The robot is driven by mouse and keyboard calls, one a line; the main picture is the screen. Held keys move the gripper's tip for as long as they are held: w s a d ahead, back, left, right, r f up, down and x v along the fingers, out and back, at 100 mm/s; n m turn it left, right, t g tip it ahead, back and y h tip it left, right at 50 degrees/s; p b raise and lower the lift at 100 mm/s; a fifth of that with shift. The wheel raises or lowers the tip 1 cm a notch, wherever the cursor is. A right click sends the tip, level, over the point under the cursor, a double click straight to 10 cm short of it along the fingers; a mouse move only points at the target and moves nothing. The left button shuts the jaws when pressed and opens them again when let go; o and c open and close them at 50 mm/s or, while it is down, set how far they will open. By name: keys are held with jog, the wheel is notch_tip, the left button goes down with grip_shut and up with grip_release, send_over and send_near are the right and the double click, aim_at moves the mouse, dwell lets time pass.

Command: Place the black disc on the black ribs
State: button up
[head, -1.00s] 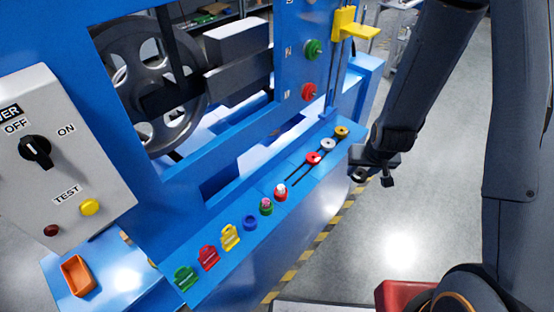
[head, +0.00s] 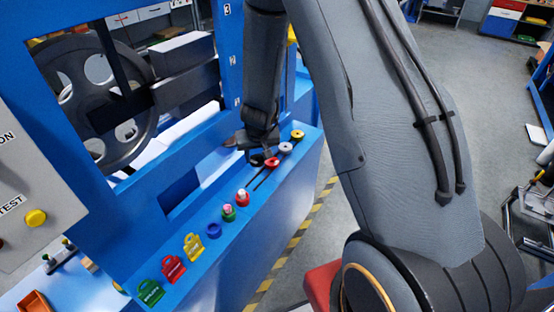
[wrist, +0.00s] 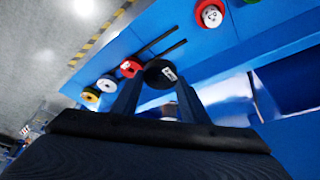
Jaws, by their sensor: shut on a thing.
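The black disc (wrist: 160,73) has a small white label and sits between my gripper's fingertips (wrist: 158,88) in the wrist view. My gripper is shut on it. In the head view the black disc (head: 257,158) shows just below my gripper (head: 257,143), over the blue ledge and beside the red disc. The black ribs (head: 264,178) are two thin dark parallel strips on the ledge. They also show in the wrist view (wrist: 164,46), running out from near the held disc. I cannot tell whether the disc touches the ledge.
The red disc (head: 272,163), white disc (head: 286,148) and yellow disc (head: 297,135) line the ledge (head: 222,254) at the far end. Red-white, green and blue pieces and several coloured tags lie nearer. The blue frame with a large wheel (head: 95,100) stands behind.

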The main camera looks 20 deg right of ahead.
jog(key=shift+w+a, duration=0.2)
jog(key=shift+w, duration=0.3)
notch_tip(320, 180, down, 5)
jog(key=b, duration=0.6)
jog(key=shift+f, duration=0.15)
jog(key=shift+f+b, duration=1.8)
jog(key=shift+f, duration=0.55)
jog(key=o, duration=1.3)
jog(key=shift+f, duration=0.1)
